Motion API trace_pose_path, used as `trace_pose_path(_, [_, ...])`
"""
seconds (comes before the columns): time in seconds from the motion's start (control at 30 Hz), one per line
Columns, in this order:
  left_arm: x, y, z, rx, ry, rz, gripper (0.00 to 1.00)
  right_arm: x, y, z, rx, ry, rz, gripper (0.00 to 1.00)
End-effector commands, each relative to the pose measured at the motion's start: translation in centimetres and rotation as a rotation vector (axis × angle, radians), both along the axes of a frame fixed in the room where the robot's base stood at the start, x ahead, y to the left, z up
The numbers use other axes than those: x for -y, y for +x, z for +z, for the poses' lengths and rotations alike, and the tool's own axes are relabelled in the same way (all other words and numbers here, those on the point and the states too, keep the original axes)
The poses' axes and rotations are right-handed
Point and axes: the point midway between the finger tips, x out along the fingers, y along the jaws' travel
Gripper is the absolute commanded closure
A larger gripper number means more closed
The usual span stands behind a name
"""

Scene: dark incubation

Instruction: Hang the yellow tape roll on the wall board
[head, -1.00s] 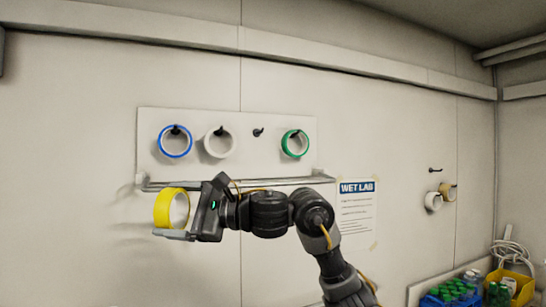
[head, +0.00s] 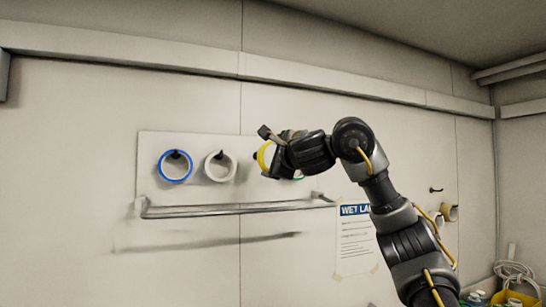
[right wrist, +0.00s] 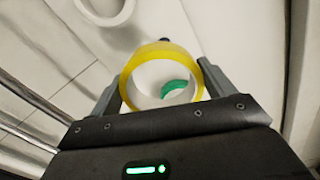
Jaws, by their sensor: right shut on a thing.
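The yellow tape roll (right wrist: 128,84) is between the fingers of my right gripper (right wrist: 160,90) in the right wrist view. In the head view the roll (head: 262,158) shows only as a yellow arc, mostly hidden behind the right gripper (head: 272,150). The gripper is shut on it, in front of the right half of the white wall board (head: 195,143). A dark peg tip (right wrist: 165,40) shows just past the roll's rim in the wrist view; I cannot tell whether they touch. A blue-rimmed roll (head: 175,181) and a white roll (head: 208,178) hang on the board. My left gripper is not in view.
The green roll (right wrist: 176,87) shows through the yellow roll's opening. A metal rail (head: 230,208) runs below the board. A WET LAB notice (head: 354,245) is on the wall, and further right two small rolls (head: 449,212) hang near a bare hook (head: 436,190).

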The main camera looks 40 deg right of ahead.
Motion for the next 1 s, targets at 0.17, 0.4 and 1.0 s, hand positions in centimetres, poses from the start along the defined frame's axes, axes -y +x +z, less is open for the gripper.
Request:
trace_pose_path(0.17, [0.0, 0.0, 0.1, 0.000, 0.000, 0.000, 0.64, 0.0, 0.2, 0.0, 0.000, 0.001, 0.002, 0.41])
trace_pose_path(0.4, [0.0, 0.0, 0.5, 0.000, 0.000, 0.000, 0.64, 0.4, 1.4, -0.1, -0.001, 0.002, 0.004, 0.41])
trace_pose_path(1.0, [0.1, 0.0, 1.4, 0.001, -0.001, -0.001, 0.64, 1.6, 5.1, -0.5, -0.002, 0.003, 0.005, 0.41])
